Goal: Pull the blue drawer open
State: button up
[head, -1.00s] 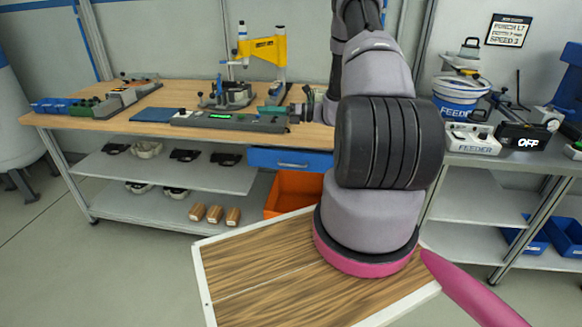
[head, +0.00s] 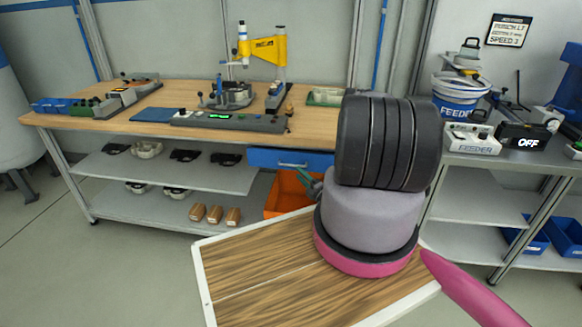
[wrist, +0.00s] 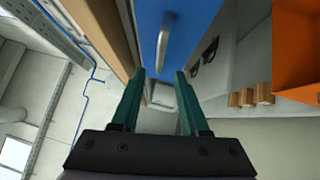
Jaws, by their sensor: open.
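The blue drawer (head: 272,158) is under the wooden bench top, with its front flush below the edge, and it looks shut. Its pale bar handle (head: 293,165) runs across the front. In the wrist view the blue drawer front (wrist: 180,45) fills the top middle, and the handle (wrist: 163,45) stands ahead of the fingers. My gripper (wrist: 158,85) is open, with its two green fingers apart and nothing between them. The handle lies beyond the fingertips, not clearly between them. In the head view my gripper (head: 310,184) shows only partly, low and right of the drawer, mostly hidden by my arm.
An orange bin (head: 284,192) stands below the drawer. The wooden bench top (head: 320,132) carries a yellow press (head: 265,48) and a control panel (head: 225,121). Shelves (head: 165,170) hold small parts. A grey table with a feeder (head: 472,138) stands at the right.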

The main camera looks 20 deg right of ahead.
jog(key=x, duration=0.7)
jog(key=shift+w, duration=0.1)
jog(key=shift+a, duration=0.1)
grip_shut()
dwell(1.1)
